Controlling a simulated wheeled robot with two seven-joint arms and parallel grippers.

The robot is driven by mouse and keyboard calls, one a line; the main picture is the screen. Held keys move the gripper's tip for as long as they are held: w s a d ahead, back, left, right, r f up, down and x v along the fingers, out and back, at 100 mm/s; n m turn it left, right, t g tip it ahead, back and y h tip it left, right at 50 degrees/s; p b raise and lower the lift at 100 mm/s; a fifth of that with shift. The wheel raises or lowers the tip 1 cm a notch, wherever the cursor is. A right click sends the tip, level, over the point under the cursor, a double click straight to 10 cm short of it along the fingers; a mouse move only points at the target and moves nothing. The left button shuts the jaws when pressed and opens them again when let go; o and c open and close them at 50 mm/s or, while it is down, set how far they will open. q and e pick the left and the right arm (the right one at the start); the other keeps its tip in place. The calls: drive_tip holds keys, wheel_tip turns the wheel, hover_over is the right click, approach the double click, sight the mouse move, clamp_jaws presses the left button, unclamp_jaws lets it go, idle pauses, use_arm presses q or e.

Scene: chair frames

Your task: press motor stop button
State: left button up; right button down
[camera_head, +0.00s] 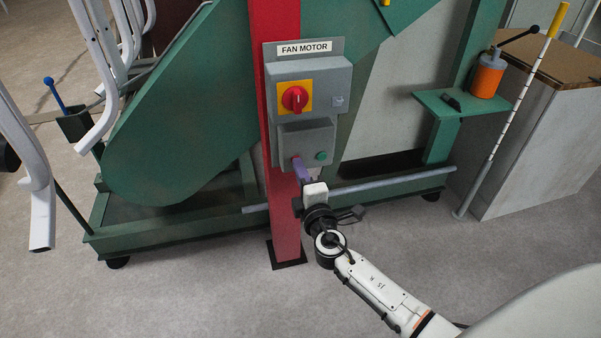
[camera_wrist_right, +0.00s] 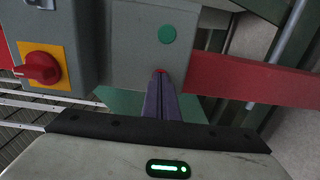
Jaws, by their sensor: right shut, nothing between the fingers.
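A grey button box (camera_head: 306,139) is fixed to a red post under the "FAN MOTOR" sign. It carries a green button (camera_head: 321,156) on its right. My right gripper (camera_head: 298,163) is shut and empty, its fingertips at the lower left of the box's face. In the right wrist view the shut fingers (camera_wrist_right: 160,80) reach the button box (camera_wrist_right: 140,40), left of and below the green button (camera_wrist_right: 167,34). A small bit of a red button (camera_wrist_right: 160,71) shows at the fingertips; the fingers hide the rest. I cannot tell whether it is pressed in. My left gripper is not in view.
A red rotary switch (camera_head: 295,98) on a yellow plate sits above the button box. The red post (camera_head: 284,220) stands before a green machine (camera_head: 180,120). White chair frames (camera_head: 95,70) hang at left. A green shelf (camera_head: 440,104) holds an orange can (camera_head: 487,76).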

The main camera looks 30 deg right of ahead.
idle(0.5)
drive_tip(key=v, duration=0.5)
drive_tip(key=shift+s, duration=0.25)
idle(0.7)
